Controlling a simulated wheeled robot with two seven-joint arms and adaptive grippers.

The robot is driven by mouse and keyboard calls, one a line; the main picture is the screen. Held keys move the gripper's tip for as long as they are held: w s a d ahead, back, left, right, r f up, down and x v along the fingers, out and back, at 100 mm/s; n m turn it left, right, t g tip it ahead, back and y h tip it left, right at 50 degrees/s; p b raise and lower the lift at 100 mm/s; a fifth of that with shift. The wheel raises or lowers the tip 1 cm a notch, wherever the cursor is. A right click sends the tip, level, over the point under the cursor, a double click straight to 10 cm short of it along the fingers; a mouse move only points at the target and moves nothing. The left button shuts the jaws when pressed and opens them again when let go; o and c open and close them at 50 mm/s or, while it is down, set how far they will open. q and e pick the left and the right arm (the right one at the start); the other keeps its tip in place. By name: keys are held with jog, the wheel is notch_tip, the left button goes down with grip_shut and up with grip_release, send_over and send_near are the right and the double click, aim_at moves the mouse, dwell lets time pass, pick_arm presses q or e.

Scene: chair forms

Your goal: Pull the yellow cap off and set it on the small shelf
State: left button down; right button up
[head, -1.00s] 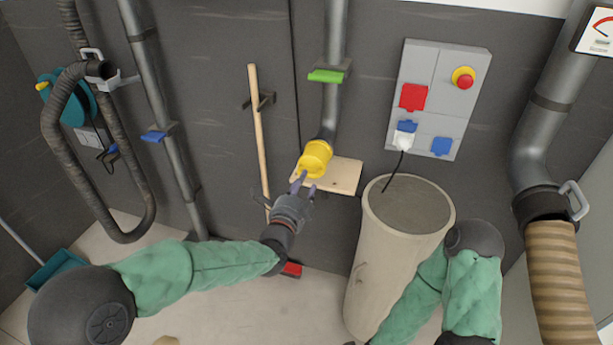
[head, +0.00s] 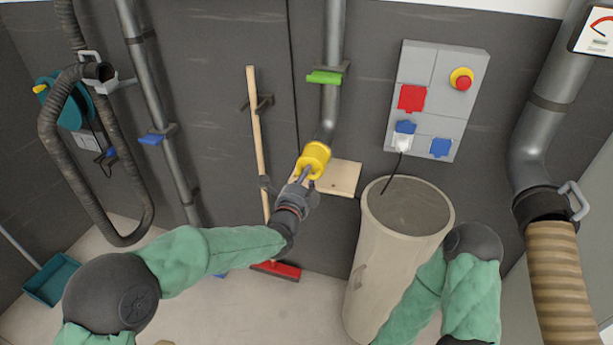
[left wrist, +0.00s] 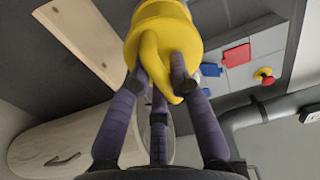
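The yellow cap (head: 316,153) sits on the lower end of a grey pipe (head: 328,115) on the wall. It has a raised grip bar, seen close up in the left wrist view (left wrist: 158,45). My left gripper (head: 304,174) is at the cap from below, its purple fingers closed in on both sides of the grip bar; they look shut on it. The small wooden shelf (head: 343,180) is on the wall just right of and behind the cap, and it looks empty. My right gripper is out of view below the frame.
A tall beige bin (head: 385,250) stands below the shelf, to the right. A red-headed broom (head: 259,140) leans left of the cap. A grey socket panel (head: 432,70) is at upper right. A green valve handle (head: 324,77) is on the pipe above.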

pick_arm(q)
jog(key=shift+w+a+r, duration=0.1)
jog(key=shift+r, duration=0.2)
dwell(0.4)
jog(key=shift+s+a, duration=0.1)
jog(key=shift+s, duration=0.3)
jog(key=v, duration=0.8)
dwell(1.3)
jog(key=shift+s, duration=0.15)
jog(key=shift+p+v, duration=0.55)
jog(key=shift+v, duration=1.8)
